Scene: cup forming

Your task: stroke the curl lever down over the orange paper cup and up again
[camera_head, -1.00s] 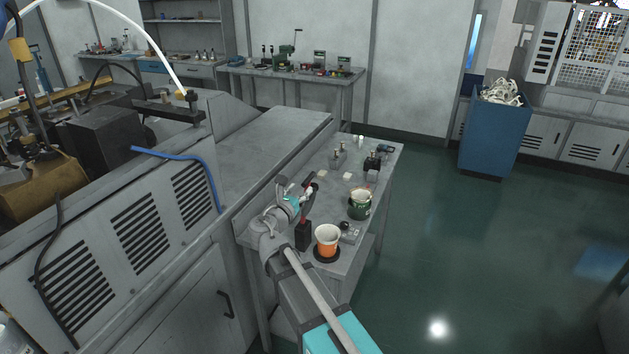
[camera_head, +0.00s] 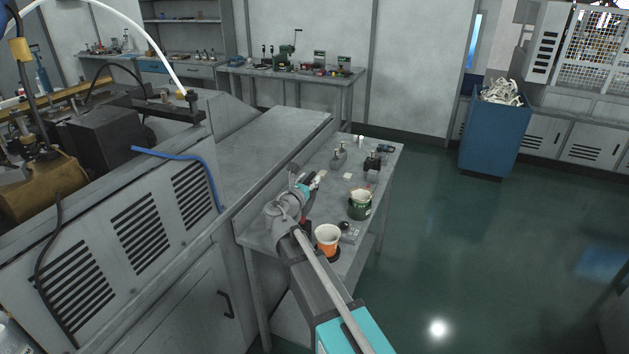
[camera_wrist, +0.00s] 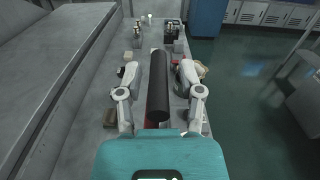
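The orange paper cup (camera_head: 327,240) stands upright near the front of the small grey table, its white inside facing up. The curl lever stands just left of it; its red arm (camera_head: 304,223) is partly hidden by my arm. In the wrist view its thick black handle (camera_wrist: 158,85) points away from me between my fingers. My gripper (camera_wrist: 158,70) is open, with one finger on each side of the handle and gaps visible on both sides. In the head view my gripper (camera_head: 317,177) is beyond and above the cup. The cup is not clearly visible in the wrist view.
A green container (camera_head: 360,204) with a pale top stands behind the cup to the right. Small metal fixtures (camera_head: 340,157) and a black device (camera_head: 374,163) stand farther back. The grey machine cabinet (camera_head: 140,235) borders the table on the left. Open floor lies to the right.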

